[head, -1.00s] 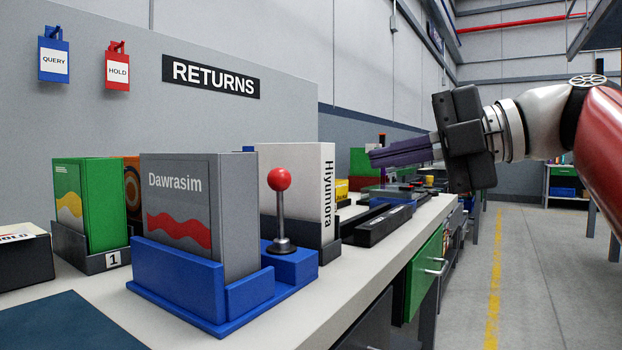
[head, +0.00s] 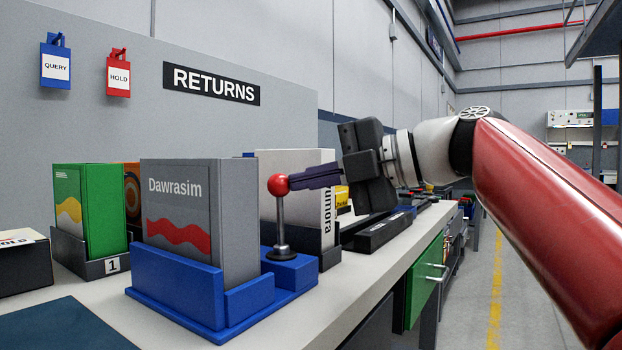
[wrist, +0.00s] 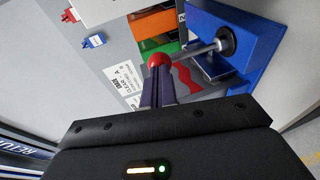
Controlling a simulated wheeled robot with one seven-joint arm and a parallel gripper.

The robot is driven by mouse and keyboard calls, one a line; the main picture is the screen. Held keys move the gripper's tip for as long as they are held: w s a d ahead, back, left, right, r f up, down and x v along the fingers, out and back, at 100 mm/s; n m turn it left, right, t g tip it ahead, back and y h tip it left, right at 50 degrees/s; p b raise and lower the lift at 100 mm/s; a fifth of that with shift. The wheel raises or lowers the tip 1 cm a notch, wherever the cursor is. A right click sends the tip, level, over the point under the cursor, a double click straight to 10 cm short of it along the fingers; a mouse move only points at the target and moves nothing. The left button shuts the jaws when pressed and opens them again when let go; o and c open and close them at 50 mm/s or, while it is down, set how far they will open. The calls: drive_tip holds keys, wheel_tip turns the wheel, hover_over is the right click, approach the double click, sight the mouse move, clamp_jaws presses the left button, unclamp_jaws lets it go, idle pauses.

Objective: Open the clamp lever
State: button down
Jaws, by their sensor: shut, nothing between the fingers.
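The clamp lever (head: 280,218) is a metal rod with a red ball knob (head: 278,185), standing upright on the right part of a blue clamp base (head: 292,270). The base holds a grey box marked Dawrasim (head: 179,205). My gripper (head: 292,181) is shut and empty, its dark purple fingers level with the knob on its right side. In the wrist view the fingertips (wrist: 158,75) are right at the red knob (wrist: 158,60), and the rod (wrist: 200,52) runs right to its dark pivot. I cannot tell whether fingers and knob touch.
A white box (head: 328,205) stands behind the lever, partly hidden. Green and orange boxes (head: 88,205) stand in a dark holder marked 1 at left. A black box (head: 20,262) and a dark blue mat (head: 60,325) lie at the near left. The table's right edge drops to an aisle.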

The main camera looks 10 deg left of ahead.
sight(279, 174)
drive_tip(key=a+h+p, duration=0.1)
drive_tip(key=p, duration=0.1)
drive_tip(key=w+a+h+p, duration=0.1)
drive_tip(key=a+r+h+p, duration=0.1)
drive_tip(key=a+p, duration=0.1)
drive_tip(key=shift+w+g+p, duration=0.35)
drive_tip(key=shift+g, duration=0.05)
drive_tip(key=shift+d+f, duration=0.1)
